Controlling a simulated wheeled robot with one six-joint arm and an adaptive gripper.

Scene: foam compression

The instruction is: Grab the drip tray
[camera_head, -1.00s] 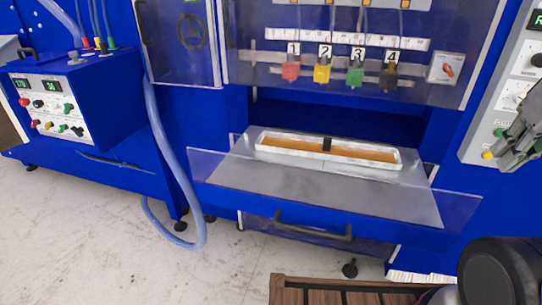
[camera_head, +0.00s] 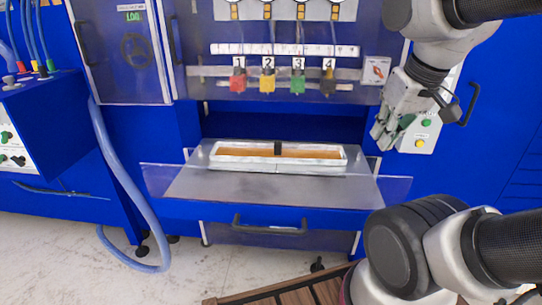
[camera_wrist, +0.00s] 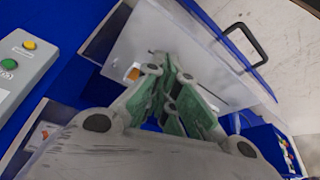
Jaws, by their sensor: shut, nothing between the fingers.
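The drip tray (camera_head: 235,159) is a long white tray with orange-brown contents and a small black block at the middle of its near-to-far width. It lies on the grey pulled-out shelf (camera_head: 300,188) below the numbered valves. My gripper (camera_head: 383,136) is shut and empty, to the right of the tray and above it, apart from it, fingers pointing down. In the wrist view my green-padded fingers (camera_wrist: 178,95) are together over the pale shelf (camera_wrist: 200,52). A small orange and white patch beside them may be the tray's end; the rest is hidden.
Clear side panels flank the shelf, and a black handle (camera_head: 270,228) is on its front. A control box with green and yellow buttons (camera_head: 424,140) is just behind my gripper. A blue hose (camera_head: 118,180) hangs at left. A slatted wooden surface (camera_head: 290,292) is at the bottom.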

